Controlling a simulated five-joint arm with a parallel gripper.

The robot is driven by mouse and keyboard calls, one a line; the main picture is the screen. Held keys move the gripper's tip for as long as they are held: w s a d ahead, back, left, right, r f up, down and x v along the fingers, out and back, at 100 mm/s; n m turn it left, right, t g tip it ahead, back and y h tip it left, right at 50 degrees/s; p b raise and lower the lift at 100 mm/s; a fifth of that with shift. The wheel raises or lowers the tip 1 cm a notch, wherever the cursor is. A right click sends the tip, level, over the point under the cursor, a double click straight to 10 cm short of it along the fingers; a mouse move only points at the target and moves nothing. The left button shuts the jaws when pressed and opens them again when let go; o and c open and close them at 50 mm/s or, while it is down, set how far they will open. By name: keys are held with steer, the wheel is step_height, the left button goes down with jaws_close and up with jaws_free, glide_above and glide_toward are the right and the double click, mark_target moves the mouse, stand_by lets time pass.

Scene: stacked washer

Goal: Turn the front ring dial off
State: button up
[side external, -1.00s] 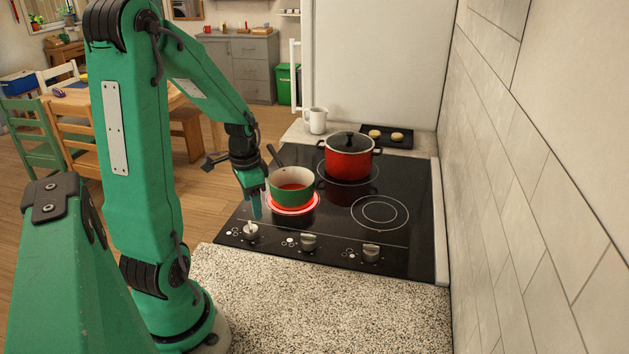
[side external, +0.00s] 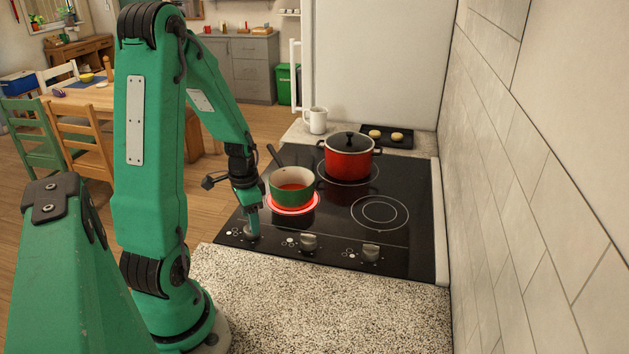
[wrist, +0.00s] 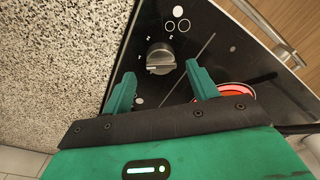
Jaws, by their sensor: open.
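The glowing red front ring (side external: 303,208) is under a green pot (side external: 292,189) with red contents on the black cooktop. The leftmost dial, a grey knob (wrist: 160,58), stands on the cooktop's front strip; in the side view my gripper mostly hides it. My gripper (side external: 252,226) points down over this dial. In the wrist view my gripper (wrist: 161,70) is open, one finger to each side of the dial's near edge, with the knob just beyond the fingertips. I cannot tell whether the fingers touch it. The glowing ring also shows at right in the wrist view (wrist: 237,91).
Two more dials (side external: 308,242) (side external: 371,252) sit to the right on the strip. A red lidded pot (side external: 348,160) stands behind. The green pot's dark handle rises beside my wrist. Speckled counter (side external: 320,300) in front is bare. A tiled wall (side external: 530,150) is at right.

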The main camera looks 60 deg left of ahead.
steer(key=shift+a+f, duration=0.1)
steer(key=shift+f, duration=1.55)
steer(key=c, duration=1)
